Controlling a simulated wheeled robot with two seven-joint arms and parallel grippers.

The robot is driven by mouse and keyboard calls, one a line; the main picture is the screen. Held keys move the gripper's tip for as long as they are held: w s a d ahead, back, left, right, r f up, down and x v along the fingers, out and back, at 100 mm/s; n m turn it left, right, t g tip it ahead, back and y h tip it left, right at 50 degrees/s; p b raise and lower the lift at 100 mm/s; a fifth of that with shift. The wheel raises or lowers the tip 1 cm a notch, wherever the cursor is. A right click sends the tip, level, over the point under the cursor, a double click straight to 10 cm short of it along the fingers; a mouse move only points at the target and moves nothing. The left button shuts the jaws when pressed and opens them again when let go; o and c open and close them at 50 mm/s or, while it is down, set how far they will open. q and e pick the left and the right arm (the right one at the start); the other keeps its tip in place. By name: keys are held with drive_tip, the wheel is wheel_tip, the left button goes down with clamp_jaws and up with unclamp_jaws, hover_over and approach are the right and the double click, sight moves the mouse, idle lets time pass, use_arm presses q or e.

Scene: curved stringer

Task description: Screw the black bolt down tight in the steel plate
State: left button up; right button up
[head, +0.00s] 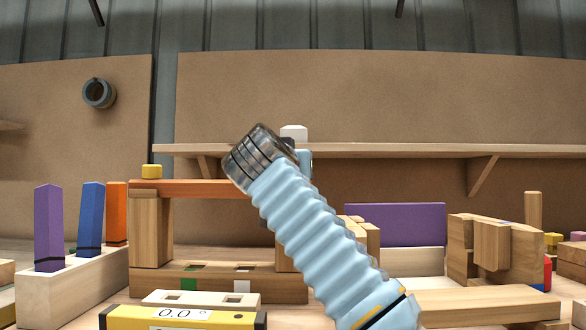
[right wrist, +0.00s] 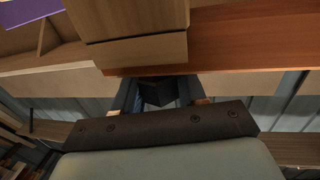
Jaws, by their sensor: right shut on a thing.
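My right arm rises from the lower right in the head view, in a pale blue ribbed sleeve with a metal wrist. The wrist mostly hides my right gripper (head: 292,145) there. In the right wrist view, my right gripper (right wrist: 157,95) is shut on a dark, angular piece that looks like the head of the black bolt (right wrist: 157,92). A wooden block (right wrist: 135,50) and a red-orange beam (right wrist: 240,38) are close by the fingers. The bolt's shaft is hidden. I cannot make out a steel plate in either view. My left gripper is not in view.
A wooden frame with a red-orange top beam (head: 205,188) stands behind my arm. A rack with purple, blue and orange pegs (head: 70,285) is at left. A yellow level (head: 180,317) is in front. Wooden blocks (head: 490,250) crowd the right. A shelf (head: 400,151) spans the back.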

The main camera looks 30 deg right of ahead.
drive_tip(key=m+g+h+p, duration=0.2)
drive_tip(key=r+m+g+h+p, duration=0.1)
drive_tip(key=g, duration=0.1)
drive_tip(key=shift+w+a, duration=0.15)
drive_tip(key=shift+a, duration=0.1)
drive_tip(key=m+g+h+p, duration=0.1)
drive_tip(key=g, duration=0.1)
drive_tip(key=m+g+h+p, duration=0.1)
drive_tip(key=m+g+p, duration=0.2)
drive_tip(key=g+p, duration=0.1)
drive_tip(key=shift+s+d+f+h, duration=0.1)
drive_tip(key=shift+s+f+h, duration=0.2)
drive_tip(key=shift+h, duration=0.1)
drive_tip(key=shift+f+m+g, duration=0.25)
drive_tip(key=shift+m+g, duration=0.15)
drive_tip(key=shift+m, duration=0.1)
drive_tip(key=shift+f, duration=0.3)
